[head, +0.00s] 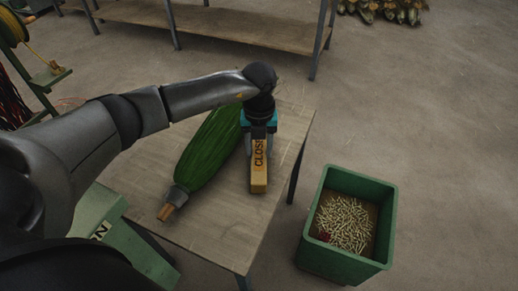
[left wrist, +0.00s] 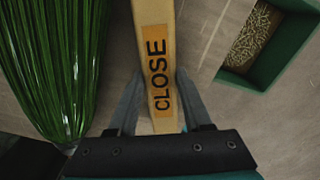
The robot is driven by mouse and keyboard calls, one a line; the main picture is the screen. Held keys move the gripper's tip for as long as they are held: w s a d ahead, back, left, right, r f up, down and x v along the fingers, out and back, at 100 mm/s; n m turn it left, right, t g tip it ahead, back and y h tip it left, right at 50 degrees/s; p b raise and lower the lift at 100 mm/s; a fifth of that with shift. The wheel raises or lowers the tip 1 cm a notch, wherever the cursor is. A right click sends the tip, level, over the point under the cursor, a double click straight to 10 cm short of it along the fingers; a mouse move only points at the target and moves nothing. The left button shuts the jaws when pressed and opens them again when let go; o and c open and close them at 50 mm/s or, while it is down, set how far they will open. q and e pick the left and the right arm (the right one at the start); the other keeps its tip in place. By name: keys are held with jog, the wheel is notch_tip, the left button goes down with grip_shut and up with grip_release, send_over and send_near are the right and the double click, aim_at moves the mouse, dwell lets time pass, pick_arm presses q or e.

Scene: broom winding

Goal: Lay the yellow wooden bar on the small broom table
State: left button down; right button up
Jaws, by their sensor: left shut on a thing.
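The yellow wooden bar (head: 259,182), marked CLOSE, is over the right part of the small broom table (head: 222,232). My left gripper (head: 261,150) points down and is shut on the bar, with a finger on each side. In the left wrist view the bar (left wrist: 155,45) runs lengthwise between the fingers (left wrist: 157,85). I cannot tell whether its underside touches the tabletop. A green broom (head: 210,150) lies on the table to the left of the bar, close beside it. My right gripper is not in view.
A green crate (head: 312,243) of small pale pieces stands on the floor right of the table. A green machine part (head: 105,225) is at the table's left. A long wooden bench (head: 230,25) stands behind. The table's front right is bare.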

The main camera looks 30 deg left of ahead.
aim_at(259, 152)
pick_arm(q)
jog(key=shift+f, duration=0.2)
jog(key=shift+c, duration=1.7)
grip_release()
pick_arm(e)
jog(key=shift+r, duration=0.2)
pick_arm(q)
jog(key=shift+r, duration=0.15)
jog(key=shift+r, duration=0.2)
notch_tip(259, 152, up, 12)
jog(key=p, duration=0.4)
jog(key=shift+p, duration=0.4)
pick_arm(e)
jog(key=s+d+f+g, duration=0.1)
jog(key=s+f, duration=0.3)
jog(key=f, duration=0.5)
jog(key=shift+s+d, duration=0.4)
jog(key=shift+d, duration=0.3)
pick_arm(q)
jog(key=shift+f, duration=0.15)
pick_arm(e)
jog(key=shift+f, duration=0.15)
